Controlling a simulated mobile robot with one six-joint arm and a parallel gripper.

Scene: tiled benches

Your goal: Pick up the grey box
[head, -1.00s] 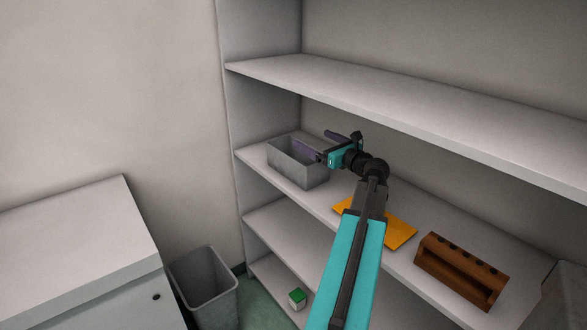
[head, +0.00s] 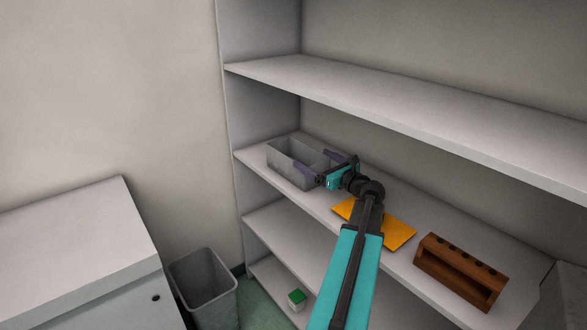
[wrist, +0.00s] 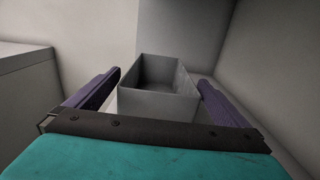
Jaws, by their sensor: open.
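The grey box (head: 292,162) is an open-topped bin near the left end of the middle shelf. In the wrist view the grey box (wrist: 157,103) stands upright straight ahead, its near wall facing me. My gripper (head: 312,165) is at the right end of the box, its purple fingers spread wide. In the wrist view my gripper (wrist: 160,92) has one finger to the left and one to the right of the box, with a gap on the left. I cannot tell whether the right finger touches the box.
On the same shelf (head: 250,156) lie an orange sheet (head: 400,234) and a brown wooden block with holes (head: 461,270). Another shelf (head: 400,98) hangs above. A grey bin (head: 204,285) stands on the floor by a cabinet (head: 80,235).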

